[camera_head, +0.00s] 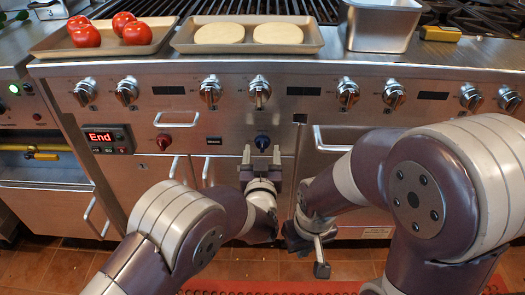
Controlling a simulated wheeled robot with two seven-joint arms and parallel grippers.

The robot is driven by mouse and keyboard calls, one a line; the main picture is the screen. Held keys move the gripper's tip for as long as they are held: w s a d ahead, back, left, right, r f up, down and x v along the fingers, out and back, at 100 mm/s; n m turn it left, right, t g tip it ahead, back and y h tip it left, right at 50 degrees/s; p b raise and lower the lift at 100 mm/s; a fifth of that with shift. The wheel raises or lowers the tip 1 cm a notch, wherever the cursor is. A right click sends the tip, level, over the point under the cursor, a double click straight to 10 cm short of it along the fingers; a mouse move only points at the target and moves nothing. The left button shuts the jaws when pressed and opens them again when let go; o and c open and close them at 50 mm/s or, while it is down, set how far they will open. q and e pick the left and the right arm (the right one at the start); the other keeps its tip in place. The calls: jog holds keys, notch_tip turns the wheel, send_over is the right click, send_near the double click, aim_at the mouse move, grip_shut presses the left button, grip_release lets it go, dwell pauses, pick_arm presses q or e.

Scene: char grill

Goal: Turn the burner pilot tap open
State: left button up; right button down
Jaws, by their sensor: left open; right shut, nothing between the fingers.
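A small dark blue knob (262,141) sits on the grill's front panel, below the row of silver knobs; it is the likely burner pilot tap, though no label is readable. My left gripper (261,156) is open just below it, pointing at the panel, with one finger to each side of the knob's line. I cannot tell whether the fingers touch it. A similar red knob (164,141) is further left. My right gripper (321,268) is shut and empty, low in front of the cabinet and pointing down.
Silver knobs (260,91) line the panel above. A tray of tomatoes (159,46), a tray with two pale rounds (318,46) and a metal container (383,28) stand on top. Bar handles (330,146) stick out nearby. A yellow-handled valve (41,155) is far left.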

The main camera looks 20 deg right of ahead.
aim_at(262, 145)
pick_arm(q)
jog(key=x, duration=0.3)
jog(key=shift+w+d+b, duration=0.1)
jog(key=shift+w+b, duration=0.15)
jog(key=shift+b, duration=0.1)
jog(key=c, duration=1)
jog(key=shift+c, duration=0.2)
